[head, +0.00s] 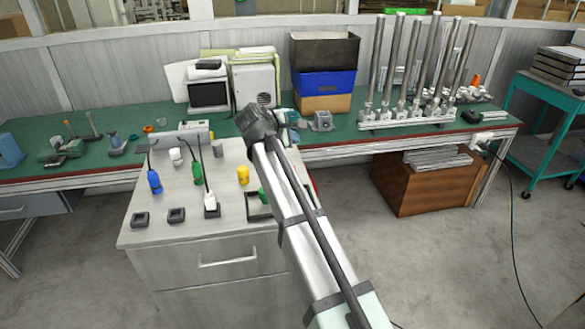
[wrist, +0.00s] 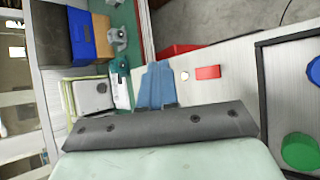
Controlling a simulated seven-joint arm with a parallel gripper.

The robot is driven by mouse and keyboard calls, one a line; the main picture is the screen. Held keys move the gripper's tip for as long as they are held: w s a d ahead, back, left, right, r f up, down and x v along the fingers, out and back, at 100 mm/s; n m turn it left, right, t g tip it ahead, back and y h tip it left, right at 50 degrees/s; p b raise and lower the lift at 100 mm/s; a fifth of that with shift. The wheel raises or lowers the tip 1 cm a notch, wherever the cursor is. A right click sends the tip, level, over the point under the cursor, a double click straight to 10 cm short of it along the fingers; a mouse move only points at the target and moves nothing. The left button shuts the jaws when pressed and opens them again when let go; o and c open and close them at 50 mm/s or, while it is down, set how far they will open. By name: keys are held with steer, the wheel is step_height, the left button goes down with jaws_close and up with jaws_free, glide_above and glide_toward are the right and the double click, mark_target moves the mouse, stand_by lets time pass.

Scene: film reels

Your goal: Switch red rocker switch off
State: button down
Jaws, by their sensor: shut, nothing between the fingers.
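The red rocker switch (wrist: 208,72) shows in the wrist view as a small red rectangle on a pale surface. A small round cream-coloured spot (wrist: 184,75) lies just left of it. My gripper (wrist: 158,66) has its blue fingers together and empty, to the left of the switch and apart from it in the picture. Whether the fingers touch the surface I cannot tell. In the head view my arm covers the switch, and the fingers are hidden there. Which way the rocker is tipped is too small to tell.
A larger red object (wrist: 178,50) is near the fingers. A dark-framed tray (wrist: 262,85) holds green and blue round things at right. Blue (head: 154,182), green (head: 199,170) and yellow (head: 243,175) items stand on the grey cabinet (head: 140,228). The green bench (head: 345,130) lies behind.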

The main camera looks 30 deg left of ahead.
steer(key=shift+w+a+f, duration=0.15)
steer(key=shift+a+f, duration=0.05)
steer(key=shift+f, duration=1.25)
steer(key=shift+w+a+f, duration=0.15)
steer(key=shift+w+f, duration=0.05)
steer(key=shift+f, duration=1.25)
steer(key=shift+w+a+f, duration=0.15)
steer(key=shift+a+f, duration=0.05)
steer(key=shift+f, duration=1.25)
steer(key=shift+f, duration=0.2)
steer(key=shift+f, duration=0.2)
steer(key=shift+w+a+f, duration=0.1)
steer(key=shift+f, duration=0.25)
steer(key=shift+r, duration=0.15)
steer(key=shift+r, duration=0.65)
steer(key=shift+r, duration=0.1)
steer(key=shift+s+d+r, duration=0.15)
steer(key=shift+r, duration=0.65)
steer(key=shift+s+d+r, duration=0.1)
steer(key=shift+r, duration=0.65)
steer(key=shift+s+d+r, duration=0.15)
steer(key=shift+r, duration=0.65)
